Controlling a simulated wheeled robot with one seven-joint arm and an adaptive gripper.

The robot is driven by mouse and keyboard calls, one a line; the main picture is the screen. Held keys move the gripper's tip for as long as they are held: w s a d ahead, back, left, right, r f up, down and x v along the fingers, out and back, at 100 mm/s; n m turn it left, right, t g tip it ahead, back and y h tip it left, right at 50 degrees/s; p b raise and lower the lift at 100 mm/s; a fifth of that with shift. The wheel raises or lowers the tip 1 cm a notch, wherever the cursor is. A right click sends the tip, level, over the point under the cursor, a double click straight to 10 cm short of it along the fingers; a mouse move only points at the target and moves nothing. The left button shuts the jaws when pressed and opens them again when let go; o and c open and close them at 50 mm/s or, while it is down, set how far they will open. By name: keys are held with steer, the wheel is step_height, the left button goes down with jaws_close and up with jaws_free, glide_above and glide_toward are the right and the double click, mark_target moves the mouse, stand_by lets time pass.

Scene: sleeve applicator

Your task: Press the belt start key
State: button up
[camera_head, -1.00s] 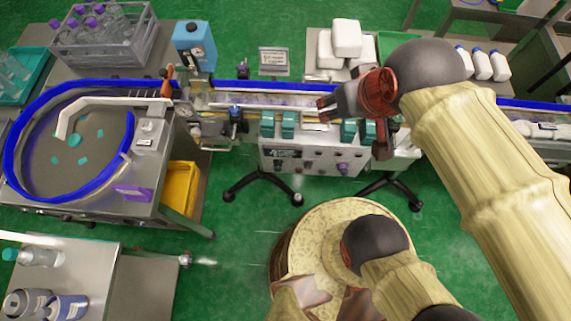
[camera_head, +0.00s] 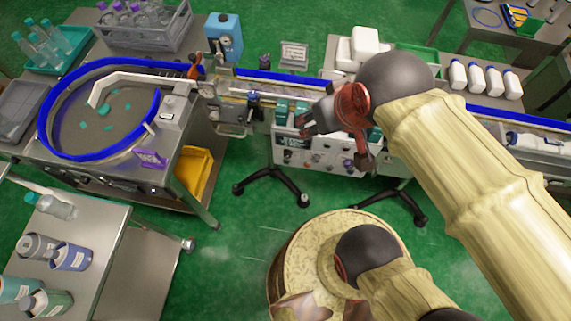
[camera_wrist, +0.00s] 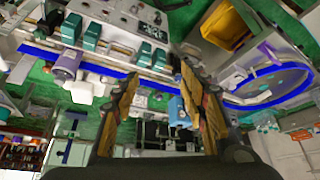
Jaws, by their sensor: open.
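The control panel (camera_head: 312,156) is on the front of the sleeve machine under the conveyor, with several small knobs and keys. It also shows upside down at the top of the wrist view (camera_wrist: 125,14). Which key is the belt start key is too small to tell. My gripper (camera_head: 308,124) is in front of the machine's upper edge and hides part of the belt. In the wrist view my gripper (camera_wrist: 158,85) has its two fingers spread apart with nothing between them. No contact with the panel can be seen.
The blue-railed turntable (camera_head: 100,110) is at the left, with a yellow bin (camera_head: 196,172) beneath it. White bottles (camera_head: 484,80) stand at the back right. Black tripod feet (camera_head: 272,182) stand on the green floor. A steel cart with cans (camera_head: 72,256) is at the lower left.

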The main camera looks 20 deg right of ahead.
steer(key=shift+c, duration=1.3)
